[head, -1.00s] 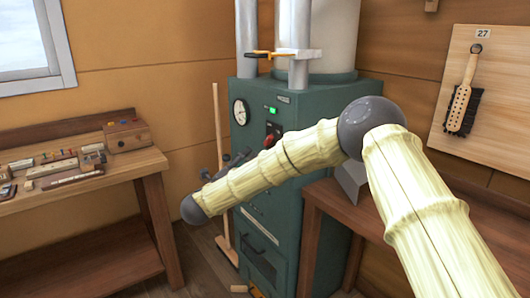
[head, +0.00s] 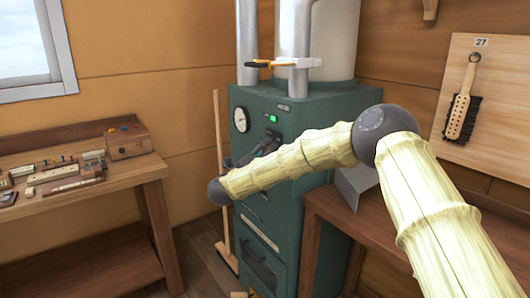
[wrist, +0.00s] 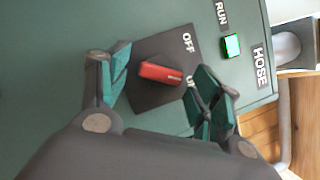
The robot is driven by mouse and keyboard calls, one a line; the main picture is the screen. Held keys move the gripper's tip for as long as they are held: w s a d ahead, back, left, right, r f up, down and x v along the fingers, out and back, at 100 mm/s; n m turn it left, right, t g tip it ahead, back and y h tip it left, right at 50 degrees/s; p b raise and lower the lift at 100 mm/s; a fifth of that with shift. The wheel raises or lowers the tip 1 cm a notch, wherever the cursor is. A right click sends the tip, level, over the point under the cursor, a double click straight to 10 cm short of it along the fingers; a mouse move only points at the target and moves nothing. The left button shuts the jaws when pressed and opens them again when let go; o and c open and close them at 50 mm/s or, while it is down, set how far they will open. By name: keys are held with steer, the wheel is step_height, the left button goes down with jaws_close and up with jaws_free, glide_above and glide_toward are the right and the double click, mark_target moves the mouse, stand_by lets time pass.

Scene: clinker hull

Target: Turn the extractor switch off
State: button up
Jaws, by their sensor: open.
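The extractor switch is a red handle (wrist: 160,73) on a dark square plate (wrist: 150,96) on the green cabinet front. In the wrist view its marked end points right, towards a label half hidden by my right finger. The OFF label (wrist: 187,42) is above and to the right of it. The lamp beside RUN (wrist: 232,45) is lit green. My gripper (wrist: 164,77) is open, with one finger on each side of the handle and no clear contact. In the head view my gripper (head: 262,147) is at the cabinet's upper front, mostly hiding the switch.
The green cabinet (head: 310,118) carries a gauge (head: 240,119) and pipes on top. A broom handle (head: 218,150) leans at its left. A workbench with tools (head: 75,215) stands left, another bench (head: 345,215) right. A brush (head: 463,110) hangs on a board.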

steer(key=c, duration=1)
steer(key=shift+n, duration=0.4)
steer(key=n+p, duration=0.1)
steer(key=n, duration=0.1)
steer(key=n+y+p, duration=0.1)
steer(key=n, duration=0.1)
steer(key=r+n+g+y+p, duration=0.1)
steer(key=n, duration=0.1)
steer(key=shift+s+p, duration=0.1)
steer(key=shift+p, duration=0.25)
steer(key=n+g+p, duration=0.1)
steer(key=n+p, duration=0.2)
steer(key=shift+g+y, duration=0.3)
steer(key=shift+y, duration=0.1)
steer(key=shift+n+g+p, duration=0.3)
steer(key=shift+n+p, duration=0.45)
steer(key=shift+n, duration=0.05)
steer(key=shift+f, duration=0.15)
